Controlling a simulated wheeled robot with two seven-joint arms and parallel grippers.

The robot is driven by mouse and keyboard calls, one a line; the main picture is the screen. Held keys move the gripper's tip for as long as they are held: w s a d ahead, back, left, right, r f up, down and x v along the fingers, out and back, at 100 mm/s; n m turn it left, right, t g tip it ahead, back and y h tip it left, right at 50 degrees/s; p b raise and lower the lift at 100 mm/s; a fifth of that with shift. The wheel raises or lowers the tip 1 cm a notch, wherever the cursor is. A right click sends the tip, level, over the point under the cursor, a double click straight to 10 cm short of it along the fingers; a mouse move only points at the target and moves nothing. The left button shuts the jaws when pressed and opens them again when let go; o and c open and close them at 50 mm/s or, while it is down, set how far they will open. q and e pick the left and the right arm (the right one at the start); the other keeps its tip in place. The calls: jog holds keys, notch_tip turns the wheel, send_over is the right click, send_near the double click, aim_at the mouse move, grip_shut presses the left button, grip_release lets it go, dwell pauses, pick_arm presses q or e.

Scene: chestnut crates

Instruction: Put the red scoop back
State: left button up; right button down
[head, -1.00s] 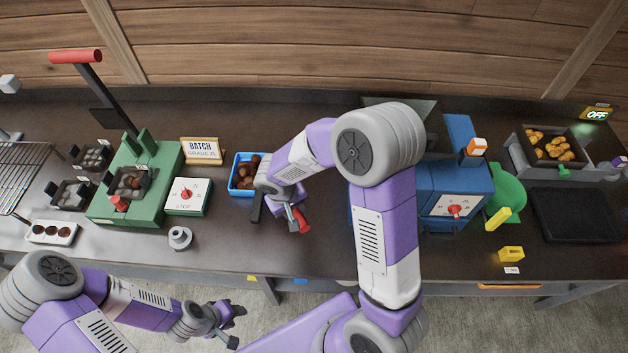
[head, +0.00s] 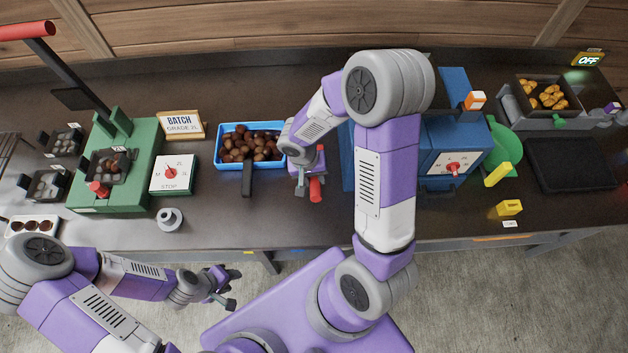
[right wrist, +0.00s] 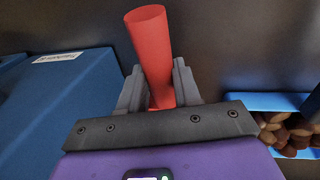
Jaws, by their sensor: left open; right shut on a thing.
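The red scoop shows as a red round handle (head: 316,189) in the head view; it also shows large in the right wrist view (right wrist: 148,45). My right gripper (right wrist: 155,90) is shut on this handle. In the head view my right gripper (head: 308,184) is over the counter, between the blue tray (head: 220,162) and the blue machine (head: 440,150). The scoop's bowl is hidden. My left gripper (head: 226,290) is open and empty, in front of the counter at lower left.
The blue tray holds several chestnuts, with a dark bar (head: 247,180) at its front. A green press (head: 140,165), dial box (head: 173,174) and grey knobbed weight (head: 170,219) stand left. A yellow block (head: 509,208) and black mat (head: 572,163) are right.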

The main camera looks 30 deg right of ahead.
notch_tip(320, 180, down, 2)
jog(key=shift+w+f, duration=0.1)
jog(key=shift+f, duration=0.15)
jog(key=shift+f+b, duration=0.1)
jog(key=shift+b, duration=0.25)
jog(key=c, duration=0.8)
grip_release()
